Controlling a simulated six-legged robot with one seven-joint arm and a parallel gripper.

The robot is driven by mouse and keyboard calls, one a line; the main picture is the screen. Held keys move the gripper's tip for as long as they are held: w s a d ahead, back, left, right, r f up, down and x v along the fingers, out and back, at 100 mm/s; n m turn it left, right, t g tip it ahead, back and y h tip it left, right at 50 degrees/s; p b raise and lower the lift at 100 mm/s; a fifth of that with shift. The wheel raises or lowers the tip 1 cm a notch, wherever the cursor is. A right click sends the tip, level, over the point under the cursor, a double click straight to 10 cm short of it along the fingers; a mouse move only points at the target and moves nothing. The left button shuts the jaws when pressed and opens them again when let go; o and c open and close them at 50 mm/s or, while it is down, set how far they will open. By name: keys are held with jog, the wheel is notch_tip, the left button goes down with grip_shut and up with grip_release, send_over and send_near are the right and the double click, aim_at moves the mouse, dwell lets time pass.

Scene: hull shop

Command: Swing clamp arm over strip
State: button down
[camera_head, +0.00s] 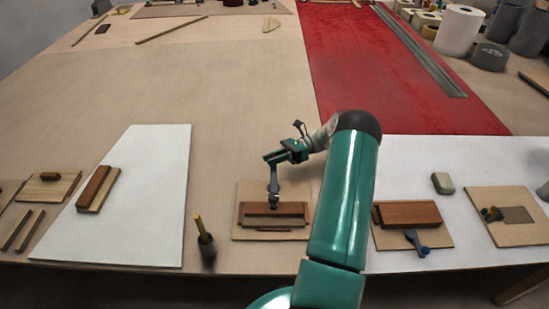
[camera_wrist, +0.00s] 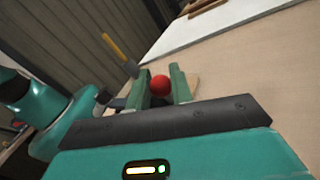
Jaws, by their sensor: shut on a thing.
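The clamp fixture is a pale board (camera_head: 243,230) near the table's front edge, with brown wood and a lighter strip (camera_head: 275,221) lying across it. A grey clamp arm (camera_head: 274,188) stands at the back of the wood, its dark lower end at the rear edge. I cannot tell whether it reaches over the strip. My gripper (camera_head: 272,159) is above and behind the fixture. In the wrist view, my gripper (camera_wrist: 160,88) is shut on a red ball knob (camera_wrist: 160,84), which seems to belong to the clamp arm. My fingers hide the knob in the head view.
At right are a second fixture with a blue-knobbed lever (camera_head: 418,242), a grey block (camera_head: 442,183) and another board (camera_head: 505,205). A white sheet (camera_head: 140,165) lies left.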

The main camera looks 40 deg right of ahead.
jog(key=c, duration=1.3)
grip_release()
jog(key=shift+w+a, duration=0.1)
jog(key=shift+v, duration=6.05)
jog(key=shift+r, duration=0.1)
